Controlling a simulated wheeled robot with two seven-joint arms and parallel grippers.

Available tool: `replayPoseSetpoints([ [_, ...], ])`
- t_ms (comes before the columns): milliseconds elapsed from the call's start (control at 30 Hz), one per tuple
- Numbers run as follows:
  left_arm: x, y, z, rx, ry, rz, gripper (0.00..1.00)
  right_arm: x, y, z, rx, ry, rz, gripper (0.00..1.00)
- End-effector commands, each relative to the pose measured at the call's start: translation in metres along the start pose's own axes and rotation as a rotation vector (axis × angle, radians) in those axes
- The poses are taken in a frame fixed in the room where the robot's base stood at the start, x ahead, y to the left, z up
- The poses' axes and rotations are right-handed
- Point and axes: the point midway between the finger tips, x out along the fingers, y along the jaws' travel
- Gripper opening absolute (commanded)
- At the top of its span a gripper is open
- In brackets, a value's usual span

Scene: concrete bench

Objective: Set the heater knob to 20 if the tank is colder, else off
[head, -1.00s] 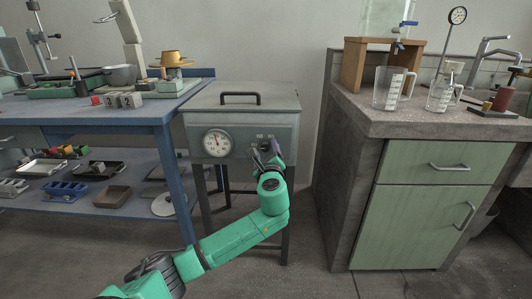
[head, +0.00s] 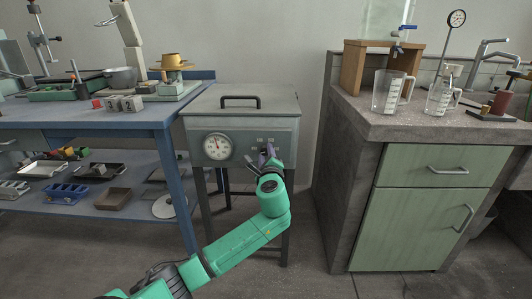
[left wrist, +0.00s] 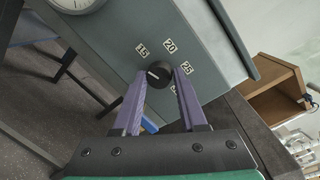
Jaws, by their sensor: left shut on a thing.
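The tank (head: 200,105) is a grey lidded box on legs, with a round dial gauge (head: 217,147) on its front; the needle points up and slightly left, its numbers too small to read. The black heater knob (left wrist: 159,75) sits between the purple fingers of my left gripper (left wrist: 160,88), which is shut on it; the gripper also shows at the panel in the head view (head: 269,157). The knob's white mark points left in the wrist view, below the 15 label (left wrist: 141,49). Labels 20 (left wrist: 170,45) and 25 (left wrist: 187,68) show; another is mostly hidden by a finger. My right gripper is out of view.
A blue bench (head: 150,116) with tools and trays stands left of the tank. A concrete counter (head: 350,118) with green cabinet doors, beakers and a wooden stand (head: 352,70) is at right. Open floor lies in front.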

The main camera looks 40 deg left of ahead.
Motion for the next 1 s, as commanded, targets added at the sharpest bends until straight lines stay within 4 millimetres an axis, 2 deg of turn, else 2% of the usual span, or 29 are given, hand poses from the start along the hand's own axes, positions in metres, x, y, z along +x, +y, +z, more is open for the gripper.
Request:
replayPoseSetpoints([
  [200,0.0,0.0,0.0,-0.203,0.021,0.021,0.0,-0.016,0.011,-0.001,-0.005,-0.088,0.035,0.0],
  [600,-0.001,0.001,0.0,-0.557,0.055,0.048,0.0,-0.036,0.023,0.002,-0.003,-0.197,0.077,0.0],
  [1000,0.0,0.001,0.001,-0.75,0.072,0.062,0.0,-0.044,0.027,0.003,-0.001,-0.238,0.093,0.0],
])
